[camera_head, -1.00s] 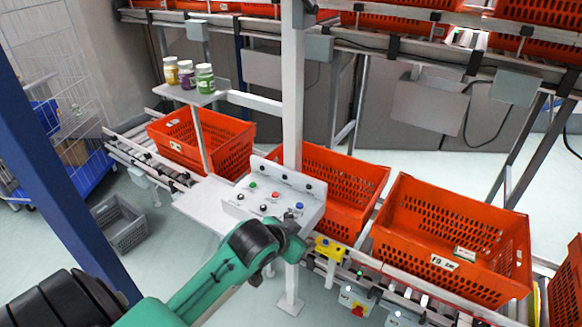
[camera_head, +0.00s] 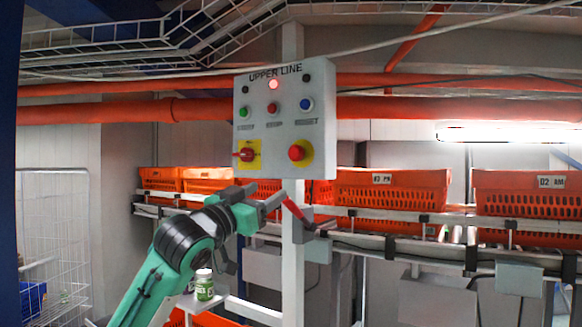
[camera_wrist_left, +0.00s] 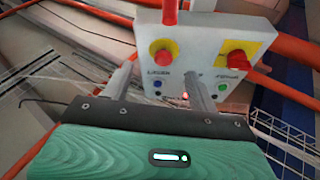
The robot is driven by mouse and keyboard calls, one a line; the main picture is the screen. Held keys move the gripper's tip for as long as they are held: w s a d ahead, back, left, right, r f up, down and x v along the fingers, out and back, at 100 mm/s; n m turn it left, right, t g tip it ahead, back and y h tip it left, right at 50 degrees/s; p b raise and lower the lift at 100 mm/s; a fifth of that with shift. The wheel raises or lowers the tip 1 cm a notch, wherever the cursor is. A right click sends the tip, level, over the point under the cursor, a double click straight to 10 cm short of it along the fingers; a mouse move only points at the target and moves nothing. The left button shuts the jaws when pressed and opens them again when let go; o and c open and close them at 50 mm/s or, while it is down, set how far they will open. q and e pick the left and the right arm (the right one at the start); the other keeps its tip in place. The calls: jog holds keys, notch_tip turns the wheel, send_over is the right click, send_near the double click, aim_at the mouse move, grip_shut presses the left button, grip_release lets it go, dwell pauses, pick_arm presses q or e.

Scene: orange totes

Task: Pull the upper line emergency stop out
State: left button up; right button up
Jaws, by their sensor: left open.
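The grey UPPER LINE panel (camera_head: 285,128) stands on a white post. The emergency stop, a round red button (camera_head: 297,153) on a yellow plate, sits at its lower right; in the left wrist view the button (camera_wrist_left: 163,56) appears upside down. A red rotary switch (camera_head: 248,154) on yellow sits beside it. My left gripper (camera_head: 272,203) is below the panel in the head view. In the left wrist view its open fingers (camera_wrist_left: 161,70) point toward the panel, with the button between them in the picture. I cannot tell the gap to the button. My right gripper is not in view.
A red bar (camera_head: 293,208) shows just below the panel, close to my left gripper. Orange totes (camera_head: 390,190) line the conveyor behind. A red lamp (camera_head: 274,84) glows on the panel. A green-labelled jar (camera_head: 204,285) stands on a low shelf.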

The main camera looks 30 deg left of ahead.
pick_arm(q)
notch_tip(320, 180, up, 3)
jog(key=s, duration=0.2)
jog(key=p, duration=0.8)
send_near(294, 154)
jog(key=shift+t, duration=0.3)
jog(key=x, duration=0.7)
jog(key=shift+w, duration=0.3)
jog(key=shift+w+p, duration=0.3)
jog(key=shift+w, duration=0.35)
